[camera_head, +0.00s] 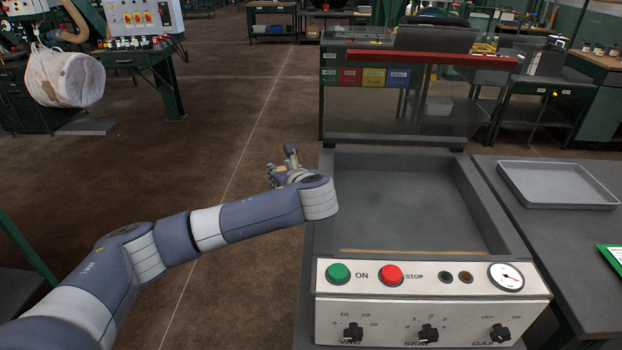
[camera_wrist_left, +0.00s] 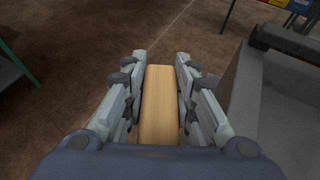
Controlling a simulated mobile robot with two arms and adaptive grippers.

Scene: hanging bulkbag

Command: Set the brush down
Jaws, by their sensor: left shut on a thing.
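The brush shows in the left wrist view as a light wooden piece (camera_wrist_left: 158,108) lying lengthwise between the fingers. My left gripper (camera_wrist_left: 160,62) is shut on it, with fingers along both sides. In the head view my left gripper (camera_head: 281,174) is small and partly hidden behind its own wrist. It is just left of the grey machine chamber (camera_head: 324,215), over the brown floor. The brush can hardly be made out there, and I cannot tell its bristles in either view. My right gripper is not in view.
The machine's front panel (camera_head: 430,312) has buttons, knobs and a gauge. Its raised clear lid (camera_head: 400,115) stands behind the chamber. A grey tray (camera_head: 556,205) sits on the dark table at right. A white bulk bag (camera_head: 64,76) hangs at upper left. Open floor lies left of the machine.

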